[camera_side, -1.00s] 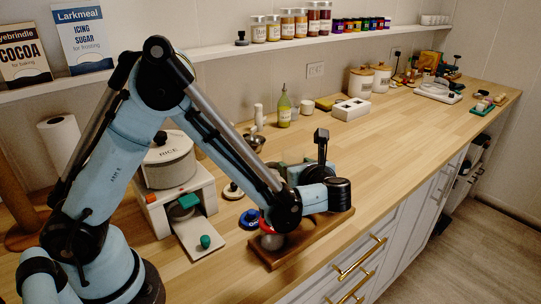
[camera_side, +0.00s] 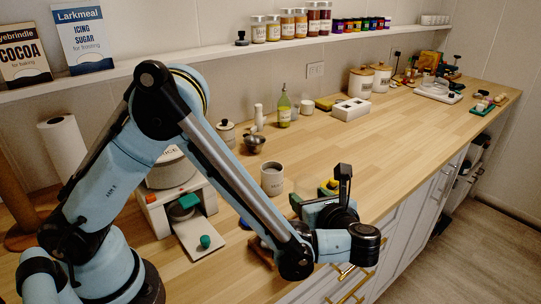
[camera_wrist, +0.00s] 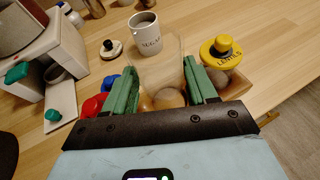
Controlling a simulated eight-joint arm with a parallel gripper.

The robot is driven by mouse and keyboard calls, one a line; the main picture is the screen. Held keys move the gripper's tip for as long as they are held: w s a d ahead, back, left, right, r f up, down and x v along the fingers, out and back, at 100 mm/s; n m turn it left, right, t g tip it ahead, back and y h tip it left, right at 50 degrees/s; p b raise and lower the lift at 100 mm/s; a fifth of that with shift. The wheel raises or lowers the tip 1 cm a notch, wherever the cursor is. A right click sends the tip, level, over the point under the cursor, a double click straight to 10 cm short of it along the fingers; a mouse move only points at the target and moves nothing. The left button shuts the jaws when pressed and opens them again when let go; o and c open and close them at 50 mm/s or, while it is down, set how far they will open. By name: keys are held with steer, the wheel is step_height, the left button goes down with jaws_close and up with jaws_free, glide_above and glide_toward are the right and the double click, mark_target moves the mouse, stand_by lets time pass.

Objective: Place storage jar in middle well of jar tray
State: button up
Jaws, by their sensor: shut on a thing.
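My gripper (camera_wrist: 161,82) has its two green fingers on either side of a clear, pale storage jar (camera_wrist: 163,62) and is shut on it. Brownish round shapes show at the jar's near end; I cannot tell whether they are inside it or beneath it. The wooden jar tray (camera_wrist: 237,98) lies under and beyond the gripper, largely hidden, its middle well included. A yellow-lidded jar marked lentils (camera_wrist: 221,58) stands at the tray's right. In the side view my gripper (camera_side: 308,205) is over the tray area, and my arm covers most of the tray (camera_side: 262,254).
A grey sugar canister (camera_wrist: 146,33) stands open on the counter beyond the jar, with a black-knobbed lid (camera_wrist: 110,48) beside it. Blue (camera_wrist: 108,83) and red (camera_wrist: 93,105) items sit left of the fingers. A white dispenser (camera_side: 190,214) stands left.

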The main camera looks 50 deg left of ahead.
steer(key=shift+f, duration=3.3)
steer(key=o, duration=1.3)
steer(key=shift+f, duration=0.15)
steer(key=shift+s+d, duration=0.1)
steer(key=shift+d, duration=0.15)
steer(key=v, duration=0.7)
